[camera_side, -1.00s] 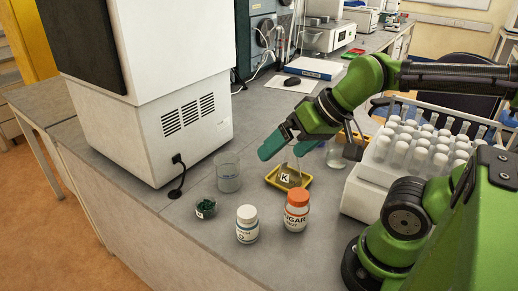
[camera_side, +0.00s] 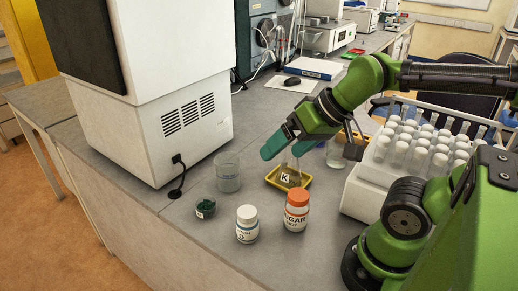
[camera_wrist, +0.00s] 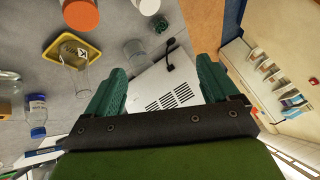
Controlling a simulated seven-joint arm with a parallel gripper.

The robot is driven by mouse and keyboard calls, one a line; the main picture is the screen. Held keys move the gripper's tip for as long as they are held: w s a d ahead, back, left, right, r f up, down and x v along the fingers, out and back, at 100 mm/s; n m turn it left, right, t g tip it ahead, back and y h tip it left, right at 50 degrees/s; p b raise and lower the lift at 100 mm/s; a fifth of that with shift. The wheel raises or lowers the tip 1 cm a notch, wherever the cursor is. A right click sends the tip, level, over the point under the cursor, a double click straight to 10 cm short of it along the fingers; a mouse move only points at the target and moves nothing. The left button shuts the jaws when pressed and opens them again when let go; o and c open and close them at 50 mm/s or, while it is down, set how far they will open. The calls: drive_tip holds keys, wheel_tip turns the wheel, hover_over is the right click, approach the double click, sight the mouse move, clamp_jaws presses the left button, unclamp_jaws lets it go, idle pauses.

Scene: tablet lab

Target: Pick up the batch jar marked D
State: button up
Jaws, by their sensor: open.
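A white-capped jar (camera_side: 247,224) stands upright near the front of the bench in the side view; its label carries small print and what looks like a D. Its white cap (camera_wrist: 149,6) shows at the top edge of the wrist view. An orange-capped jar (camera_side: 296,210), labelled SUGAR, stands just right of it. A small pot of dark green material (camera_side: 205,208) stands to its left; its letter is too small to read. My gripper (camera_side: 284,148) is open and empty, above and behind these jars, over the yellow tray. Both its fingers (camera_wrist: 160,66) show in the wrist view.
A large white instrument (camera_side: 180,125) blocks the left. A white rack of capped tubes (camera_side: 365,195) stands right.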

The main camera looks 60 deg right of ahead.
drive_tip(key=n+g+h, duration=0.2)
drive_tip(key=n+g, duration=0.5)
drive_tip(key=n, duration=0.1)
hover_over(246, 212)
wheel_tip(246, 212, down, 5)
drive_tip(key=n, duration=0.2)
drive_tip(key=f, duration=1.1)
drive_tip(key=shift+w+f, duration=0.1)
drive_tip(key=shift+w, duration=0.15)
drive_tip(key=shift+s+f, duration=0.2)
drive_tip(key=shift+f, duration=2.45)
drive_tip(key=shift+c, duration=0.5)
drive_tip(key=c, duration=1.1)
